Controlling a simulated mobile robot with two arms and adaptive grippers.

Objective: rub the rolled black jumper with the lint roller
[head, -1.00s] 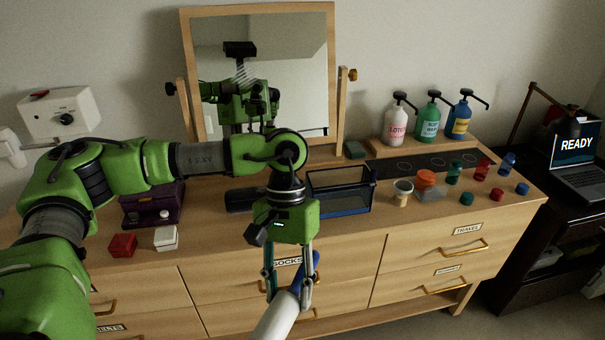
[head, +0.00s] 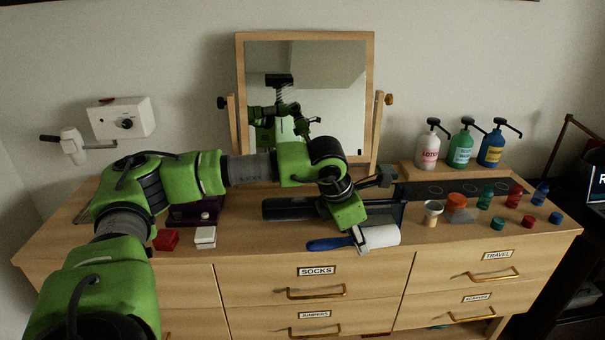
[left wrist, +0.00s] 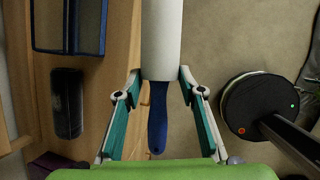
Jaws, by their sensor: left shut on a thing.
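The lint roller has a white roll (head: 378,238) and a blue handle (head: 328,244). My left gripper (head: 358,240) is shut on it near where the handle meets the roll. In the head view it lies level across the dresser's front edge, roll to the right. The left wrist view shows the roll (left wrist: 161,40) beyond the fingers (left wrist: 158,85) and the handle (left wrist: 157,118) between them. The rolled black jumper (head: 288,208), a dark cylinder, lies on the dresser top behind the roller, apart from it. It also shows in the left wrist view (left wrist: 67,103). My right gripper is not in view.
A mirror (head: 305,95) stands behind. A red box (head: 166,240) and a white box (head: 205,237) sit left. A cup (head: 432,213), jars and pump bottles (head: 461,148) stand right.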

